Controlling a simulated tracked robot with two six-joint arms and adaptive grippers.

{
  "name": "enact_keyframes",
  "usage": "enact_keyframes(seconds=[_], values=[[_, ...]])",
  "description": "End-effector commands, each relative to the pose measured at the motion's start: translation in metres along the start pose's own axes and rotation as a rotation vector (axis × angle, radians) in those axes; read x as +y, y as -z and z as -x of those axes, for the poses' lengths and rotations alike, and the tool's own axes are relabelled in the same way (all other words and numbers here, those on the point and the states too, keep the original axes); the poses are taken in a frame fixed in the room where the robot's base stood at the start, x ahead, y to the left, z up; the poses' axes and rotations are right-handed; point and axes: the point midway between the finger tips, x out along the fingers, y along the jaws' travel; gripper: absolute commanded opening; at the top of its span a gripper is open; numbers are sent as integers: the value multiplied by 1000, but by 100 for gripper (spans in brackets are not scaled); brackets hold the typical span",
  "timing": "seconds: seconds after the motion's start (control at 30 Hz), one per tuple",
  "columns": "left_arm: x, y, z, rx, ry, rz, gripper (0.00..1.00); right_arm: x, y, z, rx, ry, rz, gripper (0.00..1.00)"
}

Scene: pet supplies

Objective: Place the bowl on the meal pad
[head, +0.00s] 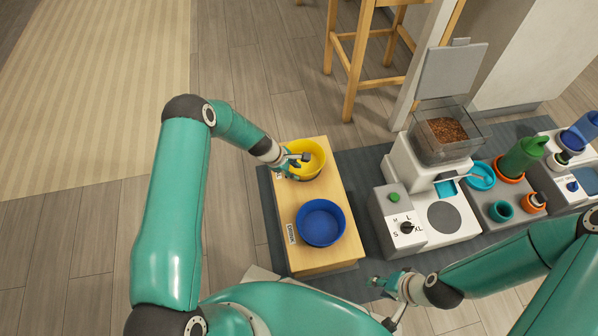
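A yellow bowl (314,168) and a blue bowl (320,223) sit at the far and near ends of a light wooden stand (288,200). My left gripper (298,164) is at the left rim of the yellow bowl and covers part of it. Whether its fingers are closed on the rim cannot be made out. My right gripper (378,283) is low, to the right of the stand's near end, apart from both bowls. Its finger opening is too small to tell. A flat dark grey round pad (444,217) lies on the base of the white food dispenser; it is bare.
The dispenser (408,172) has a clear hopper of brown kibble (446,130) and a grey dial box (398,222). A cyan bowl (482,176), green bottle (523,155) and blue bottle (581,131) stand to its right. A dark mat (362,187) lies beneath. A wooden stool (352,62) stands behind.

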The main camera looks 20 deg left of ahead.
Motion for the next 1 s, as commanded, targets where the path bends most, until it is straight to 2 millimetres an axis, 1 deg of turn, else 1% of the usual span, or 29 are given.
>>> enact_keyframes(seconds=[0.03, 0.23, 0.33, 0.43, 0.53, 0.57, 0.67, 0.77, 0.8, 0.83, 0.9, 1.0], values=[[2, -1, 16, 1, -1, 2, 31, -2, 0, 7, 0, 0, 0, 40], [1, -1, 53, 1, -1, 1, 31, -6, 0, 17, 0, 0, 0, 40], [1, 0, 66, 1, -1, 0, 31, -7, 0, 20, 0, 0, 0, 40], [-2, -1, 72, 2, 3, -8, 31, -8, 0, 22, 0, 0, 0, 40], [-14, -5, 73, 9, 22, -65, 31, -8, 0, 22, 0, 0, 0, 40], [-21, -7, 72, 13, 32, -95, 31, -8, 0, 22, 0, 0, 0, 40], [-53, -17, 70, 27, 80, -258, 31, -8, 0, 22, 0, 0, 0, 40], [-97, -32, 71, 29, 139, -498, 31, -8, 0, 22, 0, 0, 0, 40], [-116, -39, 73, 25, 160, -608, 31, -8, 0, 22, 0, 0, 0, 40], [-130, -43, 76, 19, 175, -690, 31, -8, 0, 22, 0, 0, 0, 40], [-162, -56, 82, -4, 205, -884, 31, -8, 0, 22, 0, 0, 0, 40], [-201, -72, 95, -51, 227, -1131, 31, -8, 0, 22, 0, 0, 0, 40]])
